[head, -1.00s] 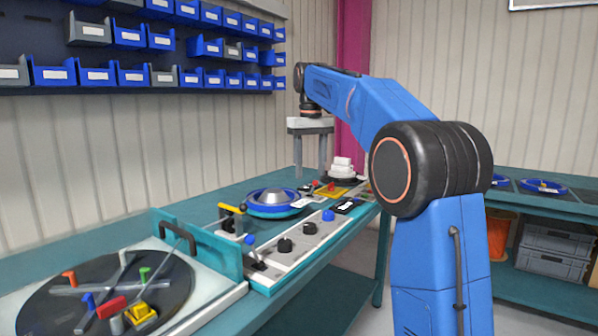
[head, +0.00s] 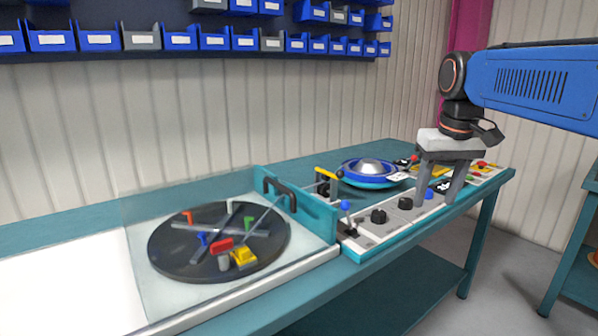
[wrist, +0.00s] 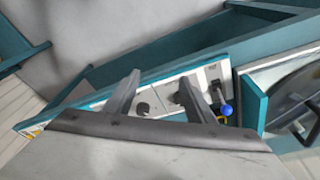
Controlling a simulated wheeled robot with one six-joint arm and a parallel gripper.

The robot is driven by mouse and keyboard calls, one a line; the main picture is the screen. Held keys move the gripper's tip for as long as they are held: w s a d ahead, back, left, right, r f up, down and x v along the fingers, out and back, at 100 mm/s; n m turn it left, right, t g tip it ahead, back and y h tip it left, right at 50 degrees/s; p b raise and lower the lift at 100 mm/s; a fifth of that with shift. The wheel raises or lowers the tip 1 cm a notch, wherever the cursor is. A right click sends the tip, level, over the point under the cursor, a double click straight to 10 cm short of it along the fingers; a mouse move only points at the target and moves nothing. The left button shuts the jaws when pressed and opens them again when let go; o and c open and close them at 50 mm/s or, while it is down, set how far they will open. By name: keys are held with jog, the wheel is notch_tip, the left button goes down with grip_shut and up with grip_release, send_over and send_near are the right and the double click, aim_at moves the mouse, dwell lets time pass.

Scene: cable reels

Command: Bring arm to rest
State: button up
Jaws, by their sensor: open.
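My gripper (head: 440,185) hangs from my blue arm on the right of the head view. Its two grey fingers point down and stand apart with nothing between them. In the head view it overlaps the control panel (head: 388,236) on the teal bench. In the wrist view my gripper (wrist: 168,98) shows its two fingers spread in front of the panel (wrist: 150,97), with a black knob and the blue-topped lever (wrist: 226,110) near them. I cannot tell the exact height of the fingertips above the panel.
A black turntable (head: 165,252) with coloured clamps lies under a clear cover at the left. A blue reel (head: 370,172) lies behind the panel. Blue bins (head: 100,40) line the wall. The teal bench (head: 95,222) has bare surface behind the turntable; open floor (head: 505,262) shows at the right.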

jog(key=s+a+f+t, duration=0.1)
jog(key=s+f+t, duration=0.1)
jog(key=s+f, duration=1.9)
jog(key=shift+m+t, duration=0.3)
jog(key=shift+m, duration=0.1)
